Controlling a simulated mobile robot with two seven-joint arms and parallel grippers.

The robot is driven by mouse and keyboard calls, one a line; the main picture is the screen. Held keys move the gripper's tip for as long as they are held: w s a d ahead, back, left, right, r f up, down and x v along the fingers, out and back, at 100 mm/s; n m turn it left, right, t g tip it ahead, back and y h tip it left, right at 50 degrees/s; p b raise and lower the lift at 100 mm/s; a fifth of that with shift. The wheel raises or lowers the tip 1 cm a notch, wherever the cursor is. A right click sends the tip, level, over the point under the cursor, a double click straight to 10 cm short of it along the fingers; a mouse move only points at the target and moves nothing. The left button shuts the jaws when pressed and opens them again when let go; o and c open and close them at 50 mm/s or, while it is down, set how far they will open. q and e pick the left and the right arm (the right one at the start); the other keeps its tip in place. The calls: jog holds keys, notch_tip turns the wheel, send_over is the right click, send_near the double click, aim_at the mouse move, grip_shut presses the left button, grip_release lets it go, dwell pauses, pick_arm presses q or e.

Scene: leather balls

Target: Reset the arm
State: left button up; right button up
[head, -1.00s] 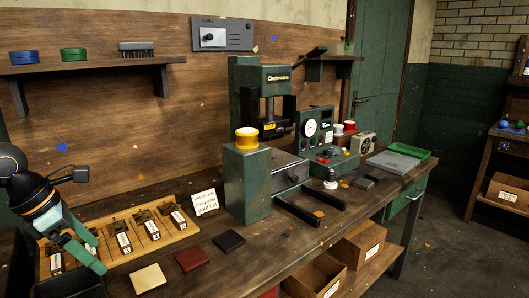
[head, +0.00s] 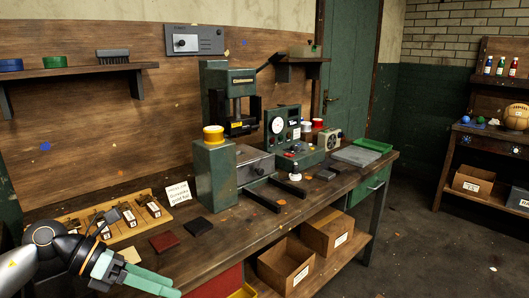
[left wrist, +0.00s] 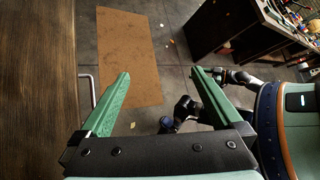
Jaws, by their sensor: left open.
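My left gripper (head: 140,279) shows at the lower left of the head view, in front of the workbench's near edge. Its green fingers also show in the left wrist view (left wrist: 160,95), spread apart with nothing between them. Below them I see grey floor and a brown mat (left wrist: 130,55). My left arm comes in from the lower left corner of the head view. My right gripper does not show in the head view.
The workbench (head: 240,222) carries a wooden tray (head: 180,211) of stamps, leather swatches (head: 198,226) and a green press (head: 215,175). Cardboard boxes (head: 287,266) sit on the shelf below. A second shelf unit with a ball (head: 516,117) stands at the right.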

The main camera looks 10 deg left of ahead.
pick_arm(q)
jog(key=d+n+t+h+p, duration=0.3)
jog(key=d+n+t+h, duration=0.3)
jog(key=d+n, duration=0.4)
jog(key=s+a+f+n+t+y+p, duration=0.25)
jog(key=f+n+y, duration=0.4)
jog(key=n, duration=0.55)
jog(key=s+a+f+n+t+y+p, duration=0.1)
jog(key=f+n+t+y, duration=0.2)
jog(key=f+n+y, duration=0.65)
jog(key=s+d+f+n+g+h, duration=0.1)
jog(key=s+d+f+n+g, duration=0.1)
jog(key=s+f+n+g, duration=0.4)
jog(key=s+f+n+p, duration=0.1)
jog(key=s+f+n, duration=0.2)
jog(key=s, duration=0.3)
jog(key=shift+s+d+f+h, duration=0.15)
jog(key=shift+s+f+h, duration=0.15)
jog(key=shift+h, duration=0.1)
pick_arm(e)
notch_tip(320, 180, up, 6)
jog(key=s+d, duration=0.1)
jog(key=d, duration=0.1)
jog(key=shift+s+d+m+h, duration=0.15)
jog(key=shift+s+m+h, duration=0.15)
pick_arm(q)
jog(key=shift+t, duration=0.25)
